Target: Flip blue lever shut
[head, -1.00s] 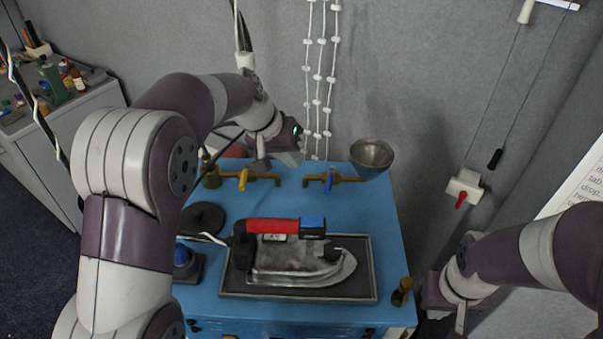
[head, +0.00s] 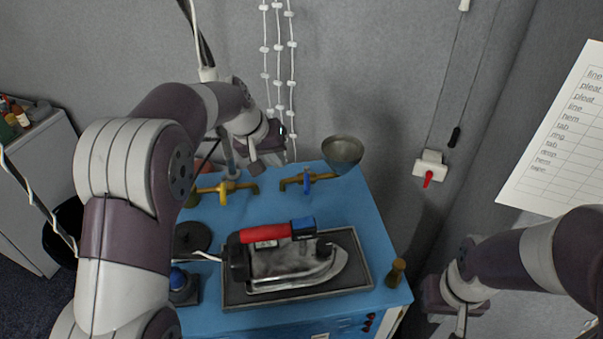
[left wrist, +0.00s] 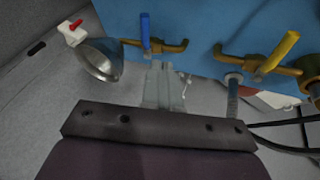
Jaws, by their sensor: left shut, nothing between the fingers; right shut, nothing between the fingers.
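The blue lever (head: 306,184) sits on a brass tap (head: 290,184) at the back of the blue table, crossing the tap's pipe. In the left wrist view the blue lever (left wrist: 145,33) stands upright in the picture, just above the fingertips. My left gripper (head: 256,165) is shut and empty, left of the blue lever and behind the taps in the head view. In the left wrist view its fingers (left wrist: 160,66) point toward the blue lever's tap, with no clear contact. My right gripper (head: 461,322) is shut and empty, off the table's right side.
A brass tap with a yellow lever (head: 225,190) is left of the blue one. A metal funnel bowl (head: 342,152) is beside the blue tap. An iron (head: 290,258) lies on a dark tray (head: 350,288) in front. Beaded white cords (head: 279,60) hang behind.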

